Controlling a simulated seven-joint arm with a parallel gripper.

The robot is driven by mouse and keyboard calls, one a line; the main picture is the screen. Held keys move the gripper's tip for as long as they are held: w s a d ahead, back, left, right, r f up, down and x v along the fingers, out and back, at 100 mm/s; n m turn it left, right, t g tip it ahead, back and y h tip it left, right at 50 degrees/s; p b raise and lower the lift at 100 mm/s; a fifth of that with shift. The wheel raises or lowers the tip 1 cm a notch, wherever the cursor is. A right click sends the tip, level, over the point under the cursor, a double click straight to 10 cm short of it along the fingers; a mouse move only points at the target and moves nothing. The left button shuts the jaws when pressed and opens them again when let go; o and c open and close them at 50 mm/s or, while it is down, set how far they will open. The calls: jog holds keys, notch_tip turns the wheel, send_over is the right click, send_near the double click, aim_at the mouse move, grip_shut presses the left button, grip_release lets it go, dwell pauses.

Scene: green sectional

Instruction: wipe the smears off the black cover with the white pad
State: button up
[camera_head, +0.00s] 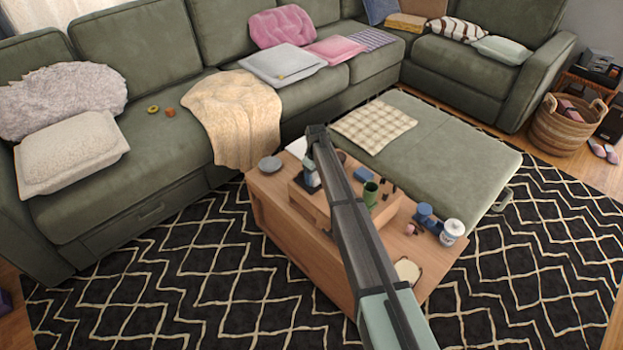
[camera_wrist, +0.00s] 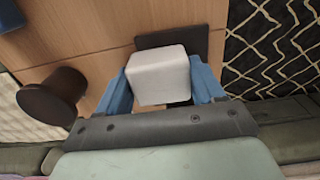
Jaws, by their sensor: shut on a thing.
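The white pad (camera_wrist: 160,76) is a pale block with rounded corners in the middle of the wrist view. My gripper (camera_wrist: 162,88) is shut on it, with a blue finger on each side. The black cover (camera_wrist: 206,39) is a flat dark rectangle behind the pad, near the wood edge; the pad hides part of it. I cannot tell whether the pad touches the cover. No smears can be made out on its visible part. In the head view my gripper (camera_head: 312,174) is over the left part of the wooden table (camera_head: 285,222), and my arm hides much there.
A grey dish (camera_head: 270,165) is left of my gripper. A green mug (camera_head: 370,194), blue mugs (camera_head: 425,216) and a white jar (camera_head: 452,231) stand to the right on the table. A dark round object (camera_wrist: 52,95) is left in the wrist view. The patterned rug (camera_head: 180,265) lies below.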

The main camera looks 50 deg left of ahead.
jog(key=shift+s, duration=1.95)
notch_tip(320, 180, up, 8)
